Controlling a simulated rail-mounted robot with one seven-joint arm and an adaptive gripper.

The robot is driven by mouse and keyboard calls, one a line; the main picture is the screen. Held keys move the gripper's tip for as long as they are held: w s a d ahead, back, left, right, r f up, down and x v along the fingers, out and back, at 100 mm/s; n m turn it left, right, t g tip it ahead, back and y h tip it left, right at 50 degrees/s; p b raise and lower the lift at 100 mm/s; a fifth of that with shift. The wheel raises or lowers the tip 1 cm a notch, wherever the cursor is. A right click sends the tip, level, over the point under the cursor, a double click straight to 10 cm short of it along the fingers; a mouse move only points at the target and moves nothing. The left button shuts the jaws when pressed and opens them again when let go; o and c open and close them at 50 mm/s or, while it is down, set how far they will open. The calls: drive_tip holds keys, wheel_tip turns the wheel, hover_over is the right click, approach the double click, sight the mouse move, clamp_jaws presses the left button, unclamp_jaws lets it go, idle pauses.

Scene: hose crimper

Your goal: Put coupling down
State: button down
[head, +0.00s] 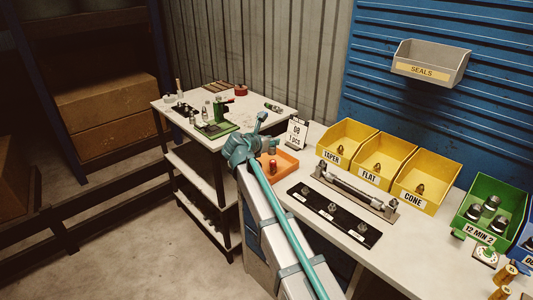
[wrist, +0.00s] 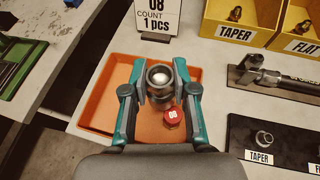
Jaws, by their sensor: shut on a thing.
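My gripper (wrist: 160,78) is shut on a metal coupling (wrist: 159,76), which shows its round end between the two teal fingers in the wrist view. The coupling is over the orange tray (wrist: 97,108); I cannot tell whether it touches the tray floor. A red-capped piece (wrist: 172,116) is in the tray, close beside the right finger. In the head view the orange tray (head: 287,171) sits on the bench just right of my gripper, and my arm hides part of that area.
A count card (head: 297,133) reading 08, 1 pcs stands behind the tray. A black board (head: 340,224) with several fittings, a metal fixture (head: 352,190) and yellow bins (head: 347,142) lie to the right. A side table (head: 261,103) with tools stands at the back left.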

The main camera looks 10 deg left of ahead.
drive_tip(key=w+f, duration=0.1)
drive_tip(key=w+a+f, duration=0.1)
drive_tip(key=f, duration=0.1)
drive_tip(key=w+f, duration=0.1)
drive_tip(key=f, duration=0.1)
drive_tip(key=shift+w+a+p, duration=0.35)
drive_tip(key=shift+w+a+f+p, duration=0.15)
drive_tip(key=shift+f+p, duration=0.4)
drive_tip(key=shift+f, duration=1.3)
drive_tip(key=c, duration=1.2)
unclamp_jaws()
drive_tip(key=shift+f, duration=0.15)
drive_tip(key=b+v, duration=0.2)
drive_tip(key=v, duration=1)
drive_tip(key=shift+r, duration=0.2)
